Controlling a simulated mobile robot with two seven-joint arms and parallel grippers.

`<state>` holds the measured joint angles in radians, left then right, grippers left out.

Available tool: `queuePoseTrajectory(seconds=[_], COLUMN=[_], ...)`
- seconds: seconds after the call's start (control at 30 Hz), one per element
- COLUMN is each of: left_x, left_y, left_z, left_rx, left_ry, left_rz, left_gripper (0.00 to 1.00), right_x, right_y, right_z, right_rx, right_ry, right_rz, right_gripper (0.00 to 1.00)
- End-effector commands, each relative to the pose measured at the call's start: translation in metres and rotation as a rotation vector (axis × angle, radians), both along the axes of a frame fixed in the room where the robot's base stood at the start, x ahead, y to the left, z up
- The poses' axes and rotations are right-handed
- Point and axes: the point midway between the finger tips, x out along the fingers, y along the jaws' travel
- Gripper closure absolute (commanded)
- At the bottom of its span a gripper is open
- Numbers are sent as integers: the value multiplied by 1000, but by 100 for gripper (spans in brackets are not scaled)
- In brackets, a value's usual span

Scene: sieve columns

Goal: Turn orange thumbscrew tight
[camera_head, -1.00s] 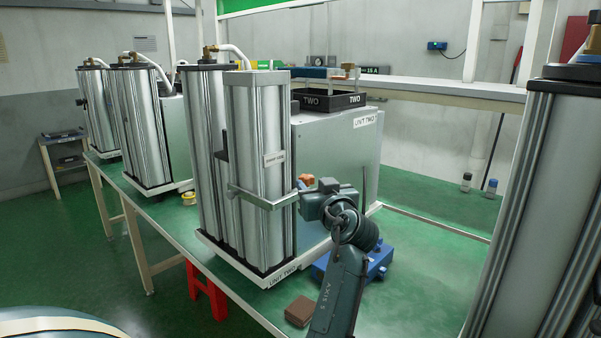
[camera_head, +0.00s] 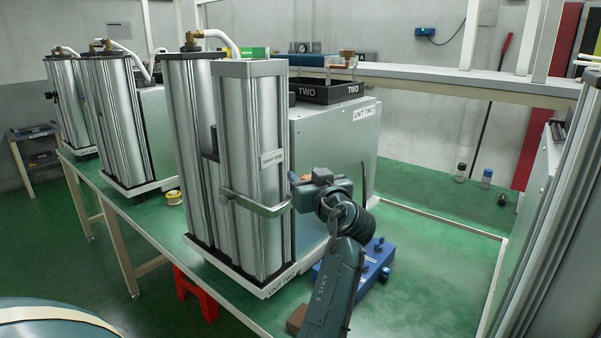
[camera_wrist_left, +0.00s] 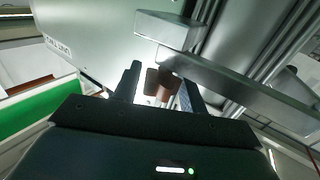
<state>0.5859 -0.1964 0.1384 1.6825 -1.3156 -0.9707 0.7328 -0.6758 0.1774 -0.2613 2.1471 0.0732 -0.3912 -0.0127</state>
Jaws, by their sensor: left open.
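The orange thumbscrew (camera_wrist_left: 163,86) shows in the left wrist view, brownish-orange in the shade, by the end of the metal clamp bar (camera_wrist_left: 235,82). My left gripper (camera_wrist_left: 159,88) is open, with one finger on each side of the thumbscrew; I cannot tell whether either touches it. In the head view the clamp bar (camera_head: 255,206) crosses the front silver column (camera_head: 253,160) of unit two. My left gripper (camera_head: 303,190) is at the bar's right end and hides most of what is there. Only a small orange patch shows above it. My right gripper is not in view.
The grey unit-two housing (camera_head: 335,150) stands right behind the gripper, with a black tray (camera_head: 331,92) on top. A blue box (camera_head: 376,262) and a brown block (camera_head: 297,318) lie on the green bench near my forearm. More columns stand at left.

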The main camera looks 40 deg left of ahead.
Motion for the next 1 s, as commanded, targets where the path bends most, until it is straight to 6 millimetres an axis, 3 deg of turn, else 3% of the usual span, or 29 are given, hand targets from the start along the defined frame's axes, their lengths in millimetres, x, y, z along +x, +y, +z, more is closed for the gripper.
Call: queuePoseTrajectory(seconds=[0.53, 0.93, 1.0], left_x=[0, 0, 0], left_y=[-3, -3, -3], left_z=[0, 0, 0], left_rx=[0, 0, 0], left_ry=[0, 0, 0], left_rz=[1, 1, 0], left_gripper=[58, 90, 90], right_x=[-1, -1, -1], right_y=[1, 0, 0], right_z=[-1, -2, -1], right_rx=[-2, -2, -2], right_ry=[4, 4, 4], right_rz=[2, 2, 2], right_gripper=[67, 67, 67])
